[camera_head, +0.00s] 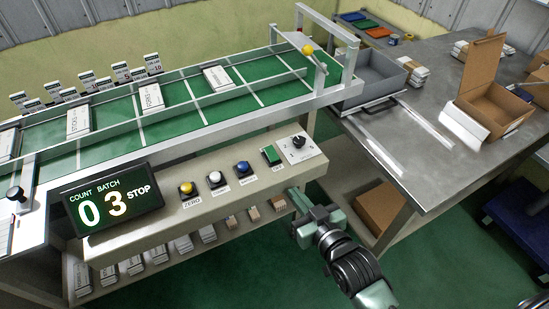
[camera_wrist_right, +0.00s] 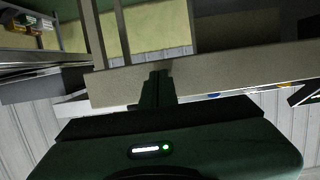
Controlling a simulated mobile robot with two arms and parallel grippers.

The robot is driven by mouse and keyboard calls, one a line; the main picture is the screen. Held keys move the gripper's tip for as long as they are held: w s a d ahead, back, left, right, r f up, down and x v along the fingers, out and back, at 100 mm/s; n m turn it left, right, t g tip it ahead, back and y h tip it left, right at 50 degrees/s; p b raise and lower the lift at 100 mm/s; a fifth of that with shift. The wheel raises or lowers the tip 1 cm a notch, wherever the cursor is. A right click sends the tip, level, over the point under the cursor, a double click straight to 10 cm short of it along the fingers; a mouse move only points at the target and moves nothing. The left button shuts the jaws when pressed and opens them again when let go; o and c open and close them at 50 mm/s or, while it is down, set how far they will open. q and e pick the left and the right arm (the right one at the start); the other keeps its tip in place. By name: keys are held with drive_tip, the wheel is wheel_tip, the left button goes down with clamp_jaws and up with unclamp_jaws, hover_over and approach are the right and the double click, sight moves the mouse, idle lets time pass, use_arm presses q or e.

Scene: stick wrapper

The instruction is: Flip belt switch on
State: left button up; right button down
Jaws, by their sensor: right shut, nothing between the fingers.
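The control panel (camera_head: 225,207) runs along the front of the conveyor (camera_head: 190,95). At its right end a black rotary knob (camera_head: 298,142) sits on a white plate, beside a green square switch (camera_head: 272,155). I cannot read which label names the belt. The display (camera_head: 112,199) reads count 0, batch 3, STOP. My right gripper (camera_head: 296,197) is shut and empty, below and in front of the panel's right end, apart from the knob. In the right wrist view its fingers (camera_wrist_right: 158,82) show against the pale panel edge. My left gripper is not in view.
Yellow (camera_head: 187,188), white (camera_head: 215,178) and blue (camera_head: 242,168) buttons line the panel left of the green switch. White packs (camera_head: 151,96) lie on the belt. A metal table (camera_head: 440,110) with an open cardboard box (camera_head: 490,105) stands right. Open floor lies below the gripper.

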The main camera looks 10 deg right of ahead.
wheel_tip(320, 180, up, 11)
drive_tip(key=s+t+y+b, duration=0.1)
drive_tip(key=t, duration=0.1)
drive_tip(key=shift+s+a, duration=0.2)
drive_tip(key=shift+a, duration=0.15)
drive_tip(key=shift+w, duration=0.1)
drive_tip(key=p, duration=0.2)
hover_over(275, 159)
drive_tip(key=shift+s, duration=0.25)
drive_tip(key=f, duration=0.3)
drive_tip(key=shift+w, duration=0.25)
drive_tip(key=shift+w+f, duration=0.1)
drive_tip(key=shift+f, duration=0.55)
drive_tip(key=shift+r, duration=0.1)
